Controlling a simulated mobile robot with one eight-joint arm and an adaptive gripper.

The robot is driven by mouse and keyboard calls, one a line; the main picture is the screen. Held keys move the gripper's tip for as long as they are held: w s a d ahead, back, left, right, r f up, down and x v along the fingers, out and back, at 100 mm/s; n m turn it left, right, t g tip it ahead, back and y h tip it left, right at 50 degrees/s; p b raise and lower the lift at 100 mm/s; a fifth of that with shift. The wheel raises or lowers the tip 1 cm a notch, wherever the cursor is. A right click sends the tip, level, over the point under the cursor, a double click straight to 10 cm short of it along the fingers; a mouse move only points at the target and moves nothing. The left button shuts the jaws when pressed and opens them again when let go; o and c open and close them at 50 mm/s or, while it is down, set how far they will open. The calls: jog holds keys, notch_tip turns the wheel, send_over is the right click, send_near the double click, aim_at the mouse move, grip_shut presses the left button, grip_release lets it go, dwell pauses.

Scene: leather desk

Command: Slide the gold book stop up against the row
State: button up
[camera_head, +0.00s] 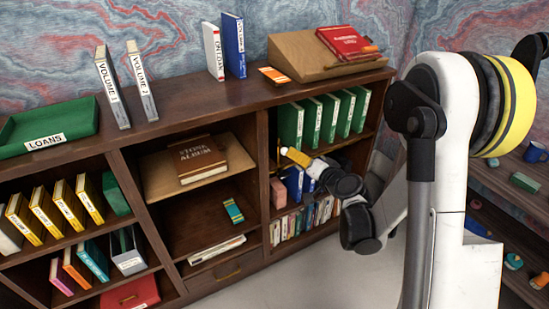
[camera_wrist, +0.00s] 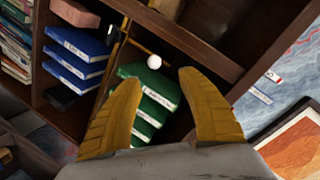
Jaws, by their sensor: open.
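A row of green books (camera_head: 318,119) stands in the upper right compartment of the shelf; the green books also show in the wrist view (camera_wrist: 150,103). A thin gold bar (camera_wrist: 150,42) runs along the shelf there, with a pale round knob (camera_wrist: 154,62) near it. The knob (camera_head: 284,151) also shows below the books in the head view. I take these gold parts for the book stop; its plate is not clear. My gripper (camera_wrist: 158,77) is open, its ochre fingers either side of the knob in the picture. I cannot tell whether they touch it.
Blue books (camera_wrist: 76,55) and a pink block (camera_wrist: 76,13) are in the compartment below. A wooden upright (camera_head: 262,160) bounds the compartments on the left. A sloped stand (camera_head: 290,55) with a red book (camera_head: 345,42) is on top.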

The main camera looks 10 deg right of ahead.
aim_at(285, 152)
jog(key=x, duration=0.7)
jog(key=f+x, duration=0.1)
jog(key=x, duration=0.3)
jog(key=shift+s+d+f, duration=0.1)
jog(key=shift+s+d, duration=0.05)
jog(key=shift+d, duration=0.05)
grip_shut()
